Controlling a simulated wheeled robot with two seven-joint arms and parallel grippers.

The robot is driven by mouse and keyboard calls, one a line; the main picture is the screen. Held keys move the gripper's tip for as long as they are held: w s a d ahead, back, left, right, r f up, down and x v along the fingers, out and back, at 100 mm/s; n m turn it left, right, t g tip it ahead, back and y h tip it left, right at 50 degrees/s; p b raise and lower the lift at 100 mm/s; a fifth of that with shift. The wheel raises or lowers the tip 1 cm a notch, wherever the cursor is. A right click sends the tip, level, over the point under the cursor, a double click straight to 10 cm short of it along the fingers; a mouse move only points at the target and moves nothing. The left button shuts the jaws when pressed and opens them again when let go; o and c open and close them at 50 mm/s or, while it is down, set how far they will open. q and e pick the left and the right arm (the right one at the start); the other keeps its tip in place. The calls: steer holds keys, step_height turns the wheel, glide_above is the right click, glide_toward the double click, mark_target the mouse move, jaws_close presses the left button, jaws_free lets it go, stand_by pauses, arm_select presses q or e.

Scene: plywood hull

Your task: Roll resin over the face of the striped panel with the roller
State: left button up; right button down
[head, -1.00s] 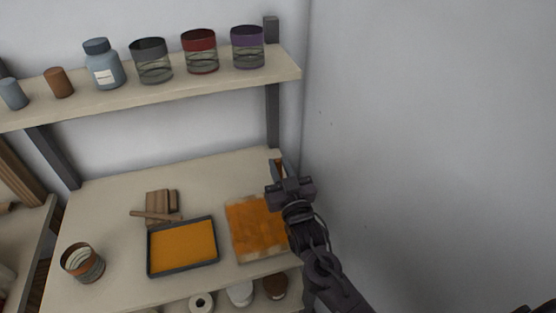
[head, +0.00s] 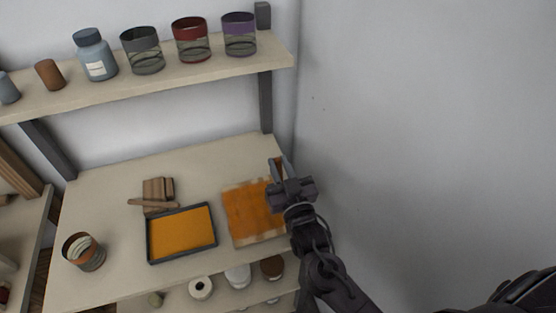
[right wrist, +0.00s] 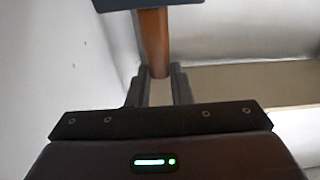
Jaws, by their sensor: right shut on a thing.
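The striped panel (head: 248,212) lies flat on the bench at the right, its face largely orange with paler wood showing at the edges. My right gripper (head: 282,172) is above the panel's right side, near the wall. In the right wrist view the gripper (right wrist: 158,88) is shut on the brown handle of the roller (right wrist: 153,40). A dark part crosses the top of that view beyond the handle. The roller's head is hard to make out in the head view. A dark tray (head: 214,238) of orange resin (head: 181,232) sits left of the panel. My left gripper is not in view.
Wooden blocks (head: 158,190) lie behind the tray and an open can (head: 84,252) stands at the bench's left. Jars and bottles line the upper shelf (head: 180,74). A grey wall (head: 420,130) stands close on the right. Rolls and tubs (head: 238,276) sit below the bench.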

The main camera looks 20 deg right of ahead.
steer(key=shift+s, duration=0.85)
steer(key=shift+s+p, duration=0.1)
steer(key=shift+p, duration=0.2)
steer(key=shift+s+p, duration=1.05)
steer(key=shift+s, duration=1.7)
steer(key=shift+w+b, duration=1)
steer(key=shift+w, duration=3.45)
steer(key=shift+w, duration=0.2)
